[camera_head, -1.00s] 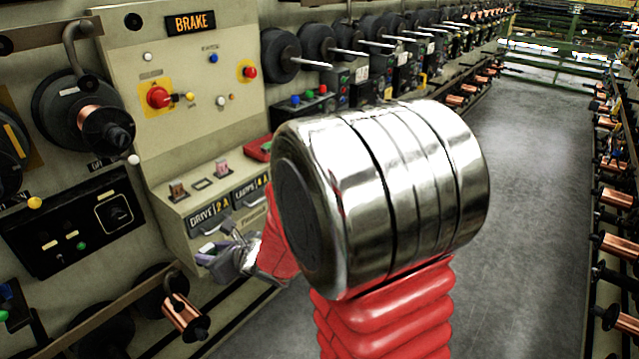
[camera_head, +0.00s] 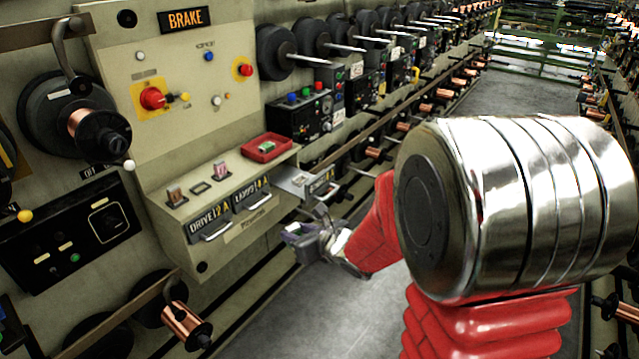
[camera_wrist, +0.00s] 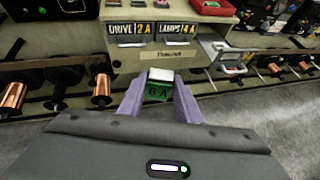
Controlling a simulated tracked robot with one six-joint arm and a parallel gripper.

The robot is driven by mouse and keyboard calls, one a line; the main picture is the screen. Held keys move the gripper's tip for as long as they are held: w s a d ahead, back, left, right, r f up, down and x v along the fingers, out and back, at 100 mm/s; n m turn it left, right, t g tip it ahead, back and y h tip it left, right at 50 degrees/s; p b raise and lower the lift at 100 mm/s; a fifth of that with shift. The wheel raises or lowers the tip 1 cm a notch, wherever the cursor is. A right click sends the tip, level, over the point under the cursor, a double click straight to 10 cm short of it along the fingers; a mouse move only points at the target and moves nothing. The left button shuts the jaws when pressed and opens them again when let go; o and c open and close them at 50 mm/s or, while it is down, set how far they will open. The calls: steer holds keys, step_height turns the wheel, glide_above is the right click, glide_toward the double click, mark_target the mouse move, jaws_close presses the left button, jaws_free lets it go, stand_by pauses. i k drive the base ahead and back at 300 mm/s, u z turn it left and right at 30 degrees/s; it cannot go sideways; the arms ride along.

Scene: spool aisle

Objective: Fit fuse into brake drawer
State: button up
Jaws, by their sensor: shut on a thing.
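My gripper (camera_wrist: 160,100) is shut on a green fuse (camera_wrist: 159,91) with a white top, its lettering upside down in the wrist view. The pale purple fingers press both its sides. In the head view my gripper (camera_head: 302,236) hangs in front of and below the drawer row, and the fuse is too small to make out there. The drawer at the right end of the row (camera_head: 298,181) is pulled out; it also shows in the wrist view (camera_wrist: 214,46), right of and beyond the fuse. Its front label is too small to read surely. The fuse is apart from it.
Drawers marked DRIVE (camera_head: 208,225) and LAMPS (camera_head: 252,196) are closed, left of the open one. A red tray (camera_head: 266,148) with a green item sits on the ledge above. The BRAKE panel (camera_head: 185,19) stands behind. Copper spools (camera_wrist: 100,91) line the low rail. Grey floor lies right.

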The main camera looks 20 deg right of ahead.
mark_target(303, 177)
steer(key=z, duration=1.05)
steer(key=i, duration=0.95)
steer(key=z, duration=0.3)
steer(key=i, duration=0.35)
steer(key=u, duration=3.3)
steer(key=k, duration=0.1)
steer(key=z, duration=1.5)
